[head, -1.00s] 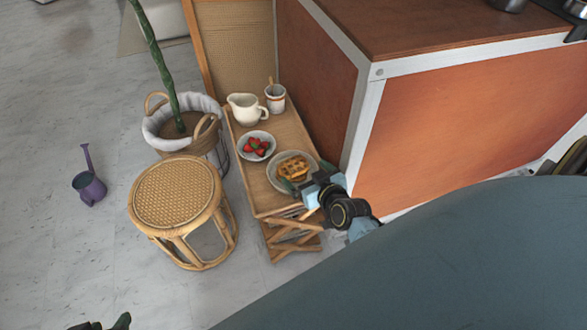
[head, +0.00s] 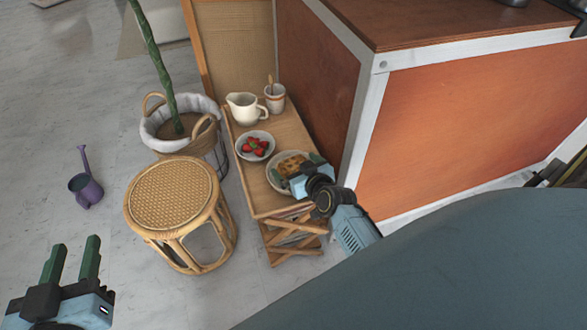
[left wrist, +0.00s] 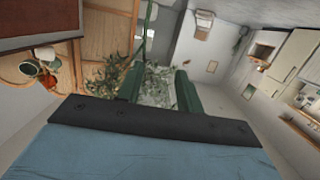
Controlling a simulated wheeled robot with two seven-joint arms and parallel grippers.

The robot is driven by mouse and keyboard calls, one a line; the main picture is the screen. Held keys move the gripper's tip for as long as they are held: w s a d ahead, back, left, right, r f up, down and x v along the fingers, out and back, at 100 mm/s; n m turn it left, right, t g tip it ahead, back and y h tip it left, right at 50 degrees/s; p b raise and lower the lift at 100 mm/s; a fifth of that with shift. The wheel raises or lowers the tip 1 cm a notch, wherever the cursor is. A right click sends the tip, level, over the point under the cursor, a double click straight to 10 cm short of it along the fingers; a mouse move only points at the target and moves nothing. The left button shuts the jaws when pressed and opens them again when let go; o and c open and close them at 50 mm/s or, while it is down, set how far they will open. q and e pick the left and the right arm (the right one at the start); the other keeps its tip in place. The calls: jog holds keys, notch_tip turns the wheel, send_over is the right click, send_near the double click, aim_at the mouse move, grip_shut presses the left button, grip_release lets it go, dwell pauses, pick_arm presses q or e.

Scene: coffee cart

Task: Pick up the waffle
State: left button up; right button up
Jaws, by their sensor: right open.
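The waffle (head: 291,165) lies on a round plate (head: 276,183) near the front of the small wooden table. My right gripper (head: 296,181) is over the near right side of the plate and hides part of the waffle. It is open, and whether its fingers touch the waffle cannot be told. My left gripper (head: 72,262) is at the lower left of the head view, over the floor. Its green fingers are apart with nothing between them. They also show apart in the left wrist view (left wrist: 158,90).
The wooden table (head: 262,205) also holds a bowl of strawberries (head: 255,146), a cream pitcher (head: 245,108) and a cup (head: 275,98). A rattan stool (head: 172,197) and a basket planter (head: 180,140) stand to its left. The brown counter (head: 470,120) borders its right.

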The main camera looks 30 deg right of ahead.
pick_arm(q)
jog(key=shift+w+d+r+t+h, duration=0.1)
jog(key=shift+d+r+t+h, duration=0.1)
jog(key=shift+r+t, duration=0.4)
jog(key=shift+w+d+r+t+h, duration=0.1)
jog(key=shift+d+r+t+h, duration=0.15)
jog(key=shift+r, duration=0.6)
pick_arm(e)
jog(key=shift+w+f, duration=0.25)
jog(key=shift+w, duration=0.35)
pick_arm(q)
jog(key=shift+a, duration=0.15)
pick_arm(e)
jog(key=c, duration=0.9)
pick_arm(q)
jog(key=shift+f, duration=0.1)
